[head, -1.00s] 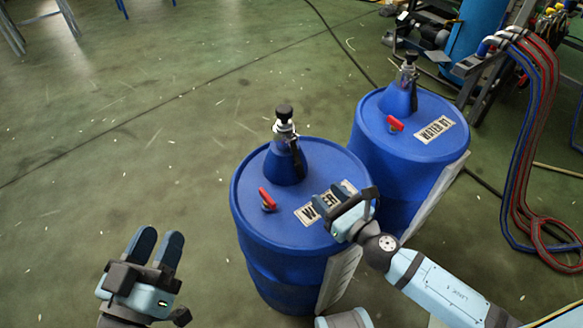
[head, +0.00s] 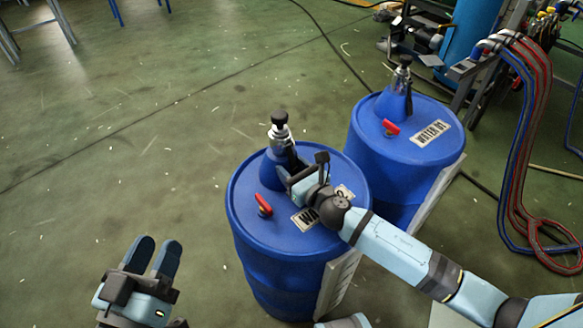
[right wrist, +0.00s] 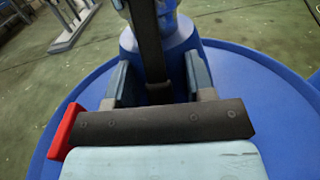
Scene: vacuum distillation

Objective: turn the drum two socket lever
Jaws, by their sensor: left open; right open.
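The nearer blue drum (head: 250,235) has a label partly hidden by my right arm. A blue cone (head: 275,172) on its lid carries a metal socket with a black knob (head: 279,118). The dark socket lever (head: 292,158) hangs down the cone's side; in the right wrist view the lever (right wrist: 148,40) runs between my fingers. My right gripper (head: 296,175) is open beside the cone, and its fingers (right wrist: 160,82) stand either side of the lever. I cannot tell whether they touch it. My left gripper (head: 152,254) is open and empty over the floor at lower left.
A second blue drum (head: 390,175), labelled WATER 01, stands behind to the right. A red handle (head: 263,205) sits on the near lid. Blue and red hoses (head: 520,140) hang at the right.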

